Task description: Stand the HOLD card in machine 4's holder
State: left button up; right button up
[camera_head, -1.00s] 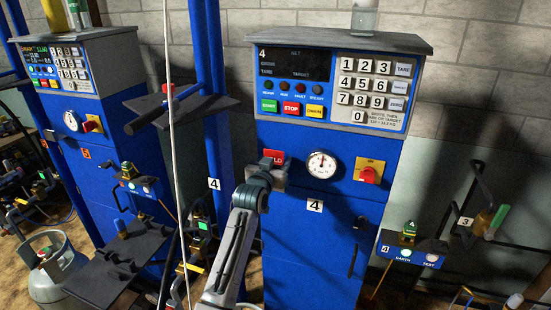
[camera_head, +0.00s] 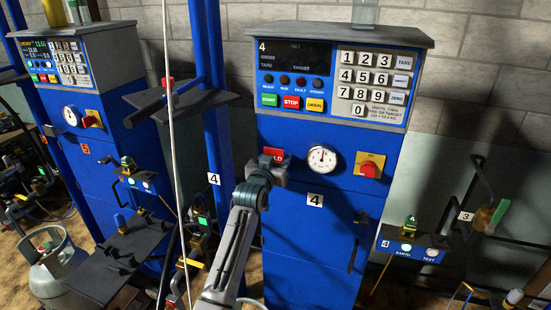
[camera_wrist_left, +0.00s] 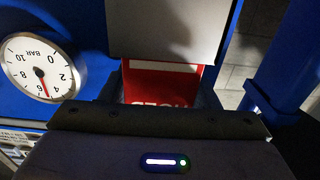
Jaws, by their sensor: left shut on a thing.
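The red HOLD card (camera_head: 273,154) is upright against the blue front of machine 4 (camera_head: 310,240), left of its round gauge (camera_head: 322,160). My left gripper (camera_head: 268,168) is shut on the card; the arm and jaws hide part of it. In the left wrist view the card (camera_wrist_left: 165,84) appears upside down between my gripper (camera_wrist_left: 160,112) and a light grey plate (camera_wrist_left: 166,30), probably the holder. This plate hides the card's far part, so I cannot tell how deeply it sits or whether it touches bottom.
A red knob on a yellow plate (camera_head: 369,168) is right of the gauge. A grey shelf (camera_head: 190,103) and a blue post (camera_head: 217,145) stand left of the card. A thin pale cable (camera_head: 175,130) hangs in front. Machine 5 (camera_head: 95,110) is farther left.

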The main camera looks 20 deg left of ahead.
pick_arm(q)
jog(key=shift+f, duration=0.55)
jog(key=o, duration=1)
jog(key=shift+o, duration=0.2)
jog(key=shift+s+f+b, duration=0.1)
jog(key=shift+s+b, duration=0.35)
jog(key=shift+s, duration=0.05)
jog(key=s+b, duration=0.3)
jog(key=s, duration=0.7)
jog(key=shift+a, duration=0.2)
